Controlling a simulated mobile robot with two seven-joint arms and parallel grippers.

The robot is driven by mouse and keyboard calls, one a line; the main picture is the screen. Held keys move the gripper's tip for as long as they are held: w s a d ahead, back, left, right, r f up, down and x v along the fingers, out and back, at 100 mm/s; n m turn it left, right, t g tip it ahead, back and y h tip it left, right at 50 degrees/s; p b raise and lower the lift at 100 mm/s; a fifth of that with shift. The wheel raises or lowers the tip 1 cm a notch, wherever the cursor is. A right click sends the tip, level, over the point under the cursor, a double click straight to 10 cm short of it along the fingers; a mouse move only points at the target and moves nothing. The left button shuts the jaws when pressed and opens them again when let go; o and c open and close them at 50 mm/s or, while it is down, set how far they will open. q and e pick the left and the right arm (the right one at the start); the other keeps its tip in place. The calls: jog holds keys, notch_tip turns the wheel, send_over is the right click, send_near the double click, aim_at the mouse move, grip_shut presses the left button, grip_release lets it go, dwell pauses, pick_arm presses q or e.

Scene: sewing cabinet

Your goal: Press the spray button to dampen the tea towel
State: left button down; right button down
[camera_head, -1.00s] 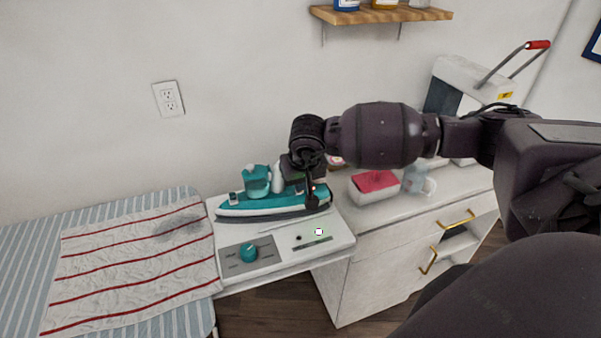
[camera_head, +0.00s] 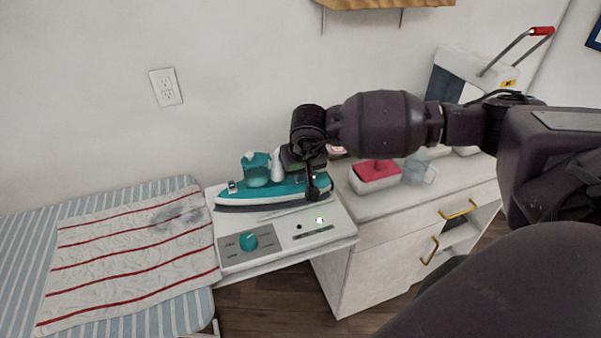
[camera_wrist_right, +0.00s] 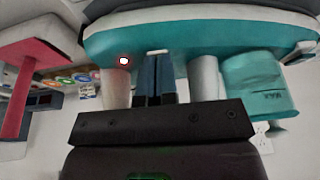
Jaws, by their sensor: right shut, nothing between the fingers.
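The tea towel (camera_head: 120,258), white with red stripes and a grey smudge near its upper right, lies on the striped ironing surface. A teal iron (camera_head: 240,200) with a dark sole lies on the white base (camera_head: 290,252), right of the towel. Its teal tank (camera_wrist_right: 262,88), marked MAX, shows in the right wrist view. My right gripper (camera_head: 313,190) points down at the iron's right end, fingers shut and empty. In the right wrist view its fingertips (camera_wrist_right: 157,60) reach the iron's teal body; contact is unclear. I cannot identify the spray button. My left gripper is out of view.
The base has a teal knob (camera_head: 249,240) and a small bright spot (camera_head: 319,220). On the cabinet top to the right are a red-topped box (camera_head: 376,177) and a clear cup (camera_head: 417,172). A wall shelf (camera_head: 385,4) is above.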

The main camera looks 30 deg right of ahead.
jog(key=shift+s+f, duration=0.35)
jog(key=shift+f, duration=0.3)
jog(key=shift+r, duration=0.3)
jog(key=r, duration=0.1)
jog(key=r+p, duration=0.1)
jog(key=r, duration=0.2)
jog(key=shift+w+r+p, duration=0.3)
jog(key=shift+w+p, duration=0.1)
jog(key=v, duration=1)
jog(key=shift+r, duration=0.1)
